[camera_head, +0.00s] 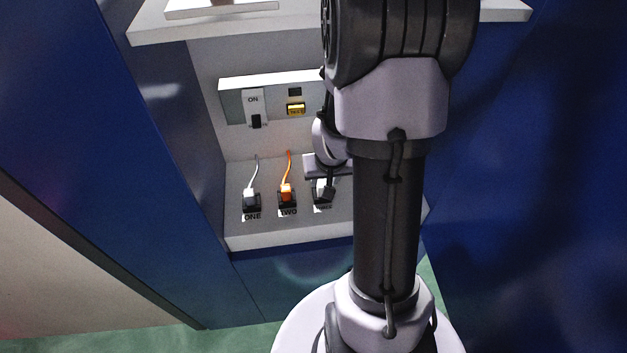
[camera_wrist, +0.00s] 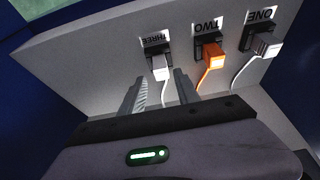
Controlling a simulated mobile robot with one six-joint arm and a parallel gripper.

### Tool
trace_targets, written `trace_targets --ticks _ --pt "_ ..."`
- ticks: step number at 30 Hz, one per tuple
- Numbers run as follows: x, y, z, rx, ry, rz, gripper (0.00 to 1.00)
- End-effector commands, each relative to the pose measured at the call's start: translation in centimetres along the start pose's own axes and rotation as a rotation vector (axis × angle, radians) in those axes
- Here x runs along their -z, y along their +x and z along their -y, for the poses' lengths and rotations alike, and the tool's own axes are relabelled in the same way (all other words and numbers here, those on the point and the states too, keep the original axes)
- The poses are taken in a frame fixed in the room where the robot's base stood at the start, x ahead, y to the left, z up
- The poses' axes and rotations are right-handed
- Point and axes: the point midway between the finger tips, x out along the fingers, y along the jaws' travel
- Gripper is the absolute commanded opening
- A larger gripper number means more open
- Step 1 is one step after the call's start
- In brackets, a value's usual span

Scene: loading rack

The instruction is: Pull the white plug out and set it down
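In the wrist view a white plug (camera_wrist: 160,66) with a white cable sits in the socket labelled THREE (camera_wrist: 156,40). Another pale grey-white plug (camera_wrist: 264,43) sits in socket ONE, also seen in the head view (camera_head: 250,194). An orange plug (camera_wrist: 211,56) sits between them in socket TWO and shows in the head view (camera_head: 287,191). My gripper (camera_wrist: 158,80) is open, its two fingers on either side of the plug at THREE, with gaps visible. In the head view my gripper (camera_head: 326,184) partly hides socket THREE.
The sockets stand on a grey shelf (camera_head: 290,228) in a recess between blue walls. Behind them is a panel with an ON switch (camera_head: 255,112) and a yellow item (camera_head: 295,108). Bare shelf lies in front of the sockets. My arm covers the recess's right side.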

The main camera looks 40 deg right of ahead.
Motion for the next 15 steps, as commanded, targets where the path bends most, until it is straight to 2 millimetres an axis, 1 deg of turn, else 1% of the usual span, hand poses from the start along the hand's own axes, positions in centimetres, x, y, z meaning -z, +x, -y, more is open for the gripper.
trace_targets --ticks 1,3,6,10,15 --pt "-0.2 1.6 0.0 0.0 0.0 0.0 0.38" --pt "-0.2 2.7 0.0 0.0 0.0 0.0 0.38" --pt "-0.1 4.0 0.1 0.001 -0.001 -0.001 0.38" --pt "0.0 4.7 0.1 0.001 -0.001 -0.001 0.38" --pt "0.1 4.8 0.1 0.001 0.0 -0.001 0.38"
